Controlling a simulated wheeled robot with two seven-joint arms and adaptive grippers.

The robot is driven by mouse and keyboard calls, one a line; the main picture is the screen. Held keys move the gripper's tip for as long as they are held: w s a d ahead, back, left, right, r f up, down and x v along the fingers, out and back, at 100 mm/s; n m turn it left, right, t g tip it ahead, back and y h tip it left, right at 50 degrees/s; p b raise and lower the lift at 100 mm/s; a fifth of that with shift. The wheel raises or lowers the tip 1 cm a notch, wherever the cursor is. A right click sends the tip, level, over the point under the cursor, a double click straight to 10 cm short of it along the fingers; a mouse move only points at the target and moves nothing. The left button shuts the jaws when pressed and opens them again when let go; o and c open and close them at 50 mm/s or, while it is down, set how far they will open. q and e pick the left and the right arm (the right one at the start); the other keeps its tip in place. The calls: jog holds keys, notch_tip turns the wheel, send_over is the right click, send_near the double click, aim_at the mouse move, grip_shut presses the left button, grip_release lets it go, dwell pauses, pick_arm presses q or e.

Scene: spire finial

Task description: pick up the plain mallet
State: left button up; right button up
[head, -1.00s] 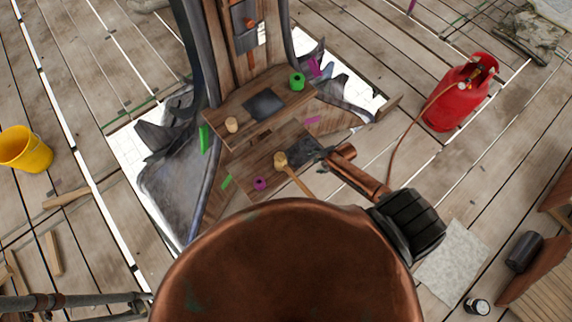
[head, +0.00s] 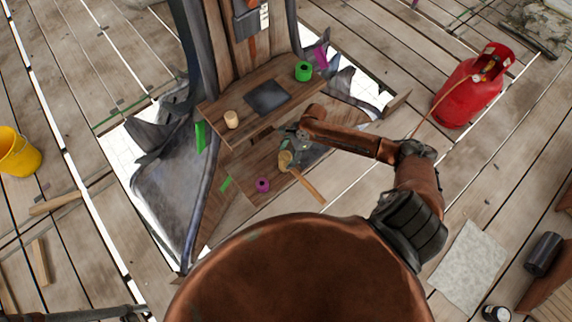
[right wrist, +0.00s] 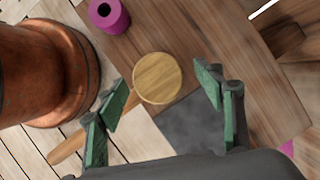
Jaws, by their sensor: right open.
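A plain wooden mallet lies on the lower wooden board in the head view, with its pale round head (head: 285,161) towards the back and its handle (head: 308,187) pointing to the lower right. My right gripper (head: 293,147) is just above and behind the mallet head. In the right wrist view, the mallet's round face (right wrist: 157,78) shows between the two green-padded fingers of my open right gripper (right wrist: 162,84), with a gap on each side. The handle (right wrist: 68,146) runs to the lower left, partly hidden behind the left finger. My left gripper is not in view.
A purple ring-shaped roll (head: 263,185) lies left of the mallet and also shows in the right wrist view (right wrist: 109,15). The upper shelf holds a pale wooden cylinder (head: 231,119), a dark plate (head: 267,97) and a green roll (head: 303,71).

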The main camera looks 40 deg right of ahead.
aim_at(279, 167)
jog(key=shift+b+x, duration=0.3)
jog(key=shift+x, duration=0.5)
jog(key=b+x, duration=0.2)
jog(key=x, duration=0.2)
jog(key=shift+f, duration=0.25)
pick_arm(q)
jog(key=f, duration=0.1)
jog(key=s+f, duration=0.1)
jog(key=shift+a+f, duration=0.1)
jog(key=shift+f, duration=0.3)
pick_arm(e)
jog(key=shift+r, duration=0.15)
jog(key=shift+c, duration=0.5)
jog(key=shift+s, duration=0.1)
jog(key=c, duration=1.2)
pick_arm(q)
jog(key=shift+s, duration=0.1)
pick_arm(e)
jog(key=shift+c, duration=0.6)
